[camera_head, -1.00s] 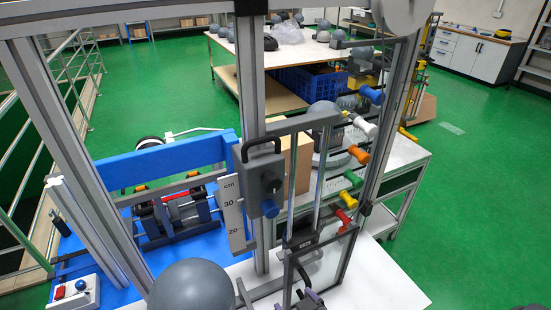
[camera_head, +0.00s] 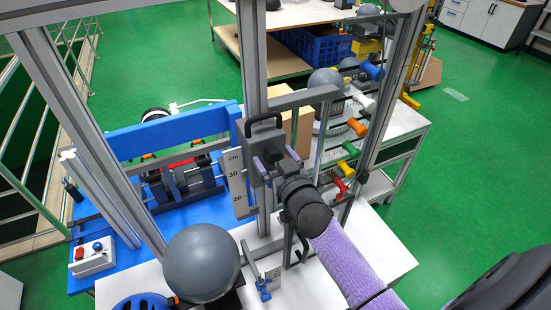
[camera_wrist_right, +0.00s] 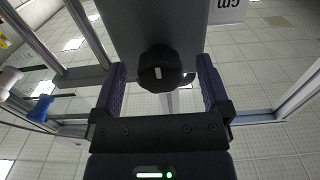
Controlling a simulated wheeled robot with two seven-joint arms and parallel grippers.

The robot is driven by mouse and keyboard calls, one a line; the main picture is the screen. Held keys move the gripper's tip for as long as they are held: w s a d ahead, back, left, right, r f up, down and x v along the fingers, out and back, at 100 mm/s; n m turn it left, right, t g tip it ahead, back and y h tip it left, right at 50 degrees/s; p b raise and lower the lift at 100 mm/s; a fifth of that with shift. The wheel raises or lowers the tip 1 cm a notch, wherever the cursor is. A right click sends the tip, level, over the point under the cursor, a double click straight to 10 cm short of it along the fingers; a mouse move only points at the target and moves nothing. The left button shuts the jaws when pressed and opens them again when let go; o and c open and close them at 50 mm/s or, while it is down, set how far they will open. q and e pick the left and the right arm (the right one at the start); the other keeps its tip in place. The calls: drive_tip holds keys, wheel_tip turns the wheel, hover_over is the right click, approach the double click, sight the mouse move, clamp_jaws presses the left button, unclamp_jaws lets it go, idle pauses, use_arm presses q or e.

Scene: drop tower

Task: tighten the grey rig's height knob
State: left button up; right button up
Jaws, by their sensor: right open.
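The grey rig's carriage (camera_head: 257,143) is a grey block with a black handle on top, mounted on the upright post beside a white cm scale (camera_head: 237,181). In the right wrist view, the black round height knob (camera_wrist_right: 158,68) with a white mark sits on the carriage face (camera_wrist_right: 150,20). My right gripper (camera_head: 276,161) reaches the carriage from the lower right. Its two purple fingers are open on either side of the knob, with a small gap showing at each side in the right wrist view (camera_wrist_right: 162,85). My gripper hides the lower carriage in the head view. My left gripper is out of view.
A big grey ball (camera_head: 201,262) stands at the front left. Coloured pegs (camera_head: 357,127) line a rail right of the carriage. The rig's frame post (camera_head: 252,60) stands close behind. A blue-based device (camera_head: 170,140) and a white switch box (camera_head: 92,257) are at left.

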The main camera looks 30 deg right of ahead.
drive_tip(key=c, duration=1.3)
drive_tip(key=n, duration=0.8)
drive_tip(key=shift+n, duration=0.4)
drive_tip(key=n, duration=0.4)
drive_tip(key=shift+n, duration=2.5)
